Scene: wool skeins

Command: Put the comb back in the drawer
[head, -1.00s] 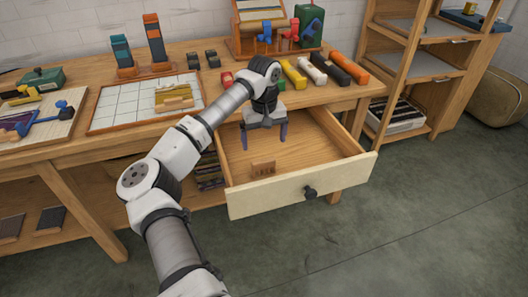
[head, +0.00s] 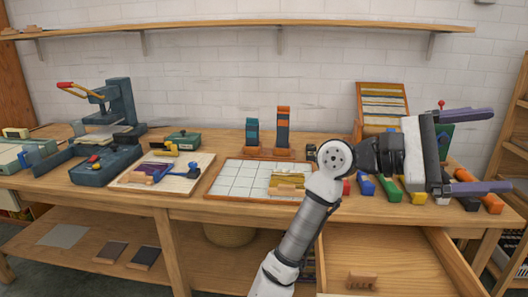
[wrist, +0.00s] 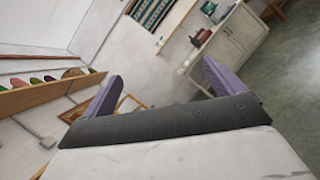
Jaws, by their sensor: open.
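A small brown wooden comb (head: 361,281) is inside the drawer (head: 400,255), near its front left part. The drawer is pulled open under the right part of the table, and its front is cut off by the picture's lower edge. My gripper (head: 500,150) is raised above the table at the right, turned sideways and pointing right, well apart from the comb. Its two purple fingers are spread wide with nothing between them. In the wrist view my gripper (wrist: 160,78) is also open and empty, with only the room beyond it.
Coloured skeins (head: 390,189) lie in a row behind the drawer. A white gridded board (head: 235,180) with a tan piece (head: 287,184) lies left of my arm. A press (head: 115,105) stands at the far left. A shelf (head: 220,27) runs along the wall.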

